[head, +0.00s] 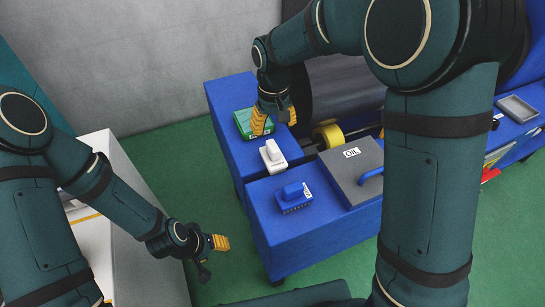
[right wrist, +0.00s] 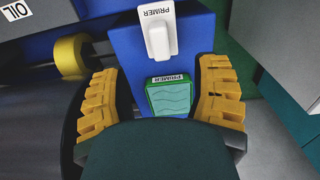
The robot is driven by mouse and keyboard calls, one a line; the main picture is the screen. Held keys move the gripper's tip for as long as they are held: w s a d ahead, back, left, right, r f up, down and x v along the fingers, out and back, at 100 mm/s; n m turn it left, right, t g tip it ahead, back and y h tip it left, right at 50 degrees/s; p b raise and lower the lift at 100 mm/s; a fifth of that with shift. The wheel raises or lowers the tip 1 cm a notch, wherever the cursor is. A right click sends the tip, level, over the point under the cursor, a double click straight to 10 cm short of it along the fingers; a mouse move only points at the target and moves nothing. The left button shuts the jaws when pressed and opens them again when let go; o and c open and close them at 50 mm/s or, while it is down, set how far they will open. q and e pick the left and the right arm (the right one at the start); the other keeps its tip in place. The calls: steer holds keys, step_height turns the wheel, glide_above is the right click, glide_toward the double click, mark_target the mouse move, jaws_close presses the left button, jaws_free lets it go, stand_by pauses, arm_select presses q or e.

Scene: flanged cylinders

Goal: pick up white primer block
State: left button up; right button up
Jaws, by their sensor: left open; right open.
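The white primer block (head: 272,157) stands on the blue bench top (head: 262,190), with a raised white handle on top. In the right wrist view the white primer block (right wrist: 160,36) is at the top middle, its PRIMER label upside down. My right gripper (head: 276,118) is open, just behind the white block and over a green block (head: 241,124). In the right wrist view its yellow fingers (right wrist: 158,72) stand either side of the green block (right wrist: 174,97), also labelled PRIMER, touching neither block. My left gripper (head: 218,243) is open and empty, low at the left, away from the bench.
A blue block (head: 293,199) stands in front of the white one. A grey OIL box (head: 345,180) with a blue handle is to its right. A yellow ring (head: 330,136) sits on a dark cylinder behind. A grey tray (head: 519,108) lies far right.

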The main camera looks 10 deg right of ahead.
mark_target(273, 146)
step_height(273, 146, down, 6)
steer(key=shift+b, duration=0.55)
steer(key=shift+w+f+b, duration=0.15)
steer(key=shift+f+b, duration=0.25)
steer(key=shift+f, duration=0.95)
steer(key=shift+w+f+b, duration=0.1)
steer(key=shift+f+b, duration=0.3)
steer(key=shift+f, duration=0.9)
jaws_close()
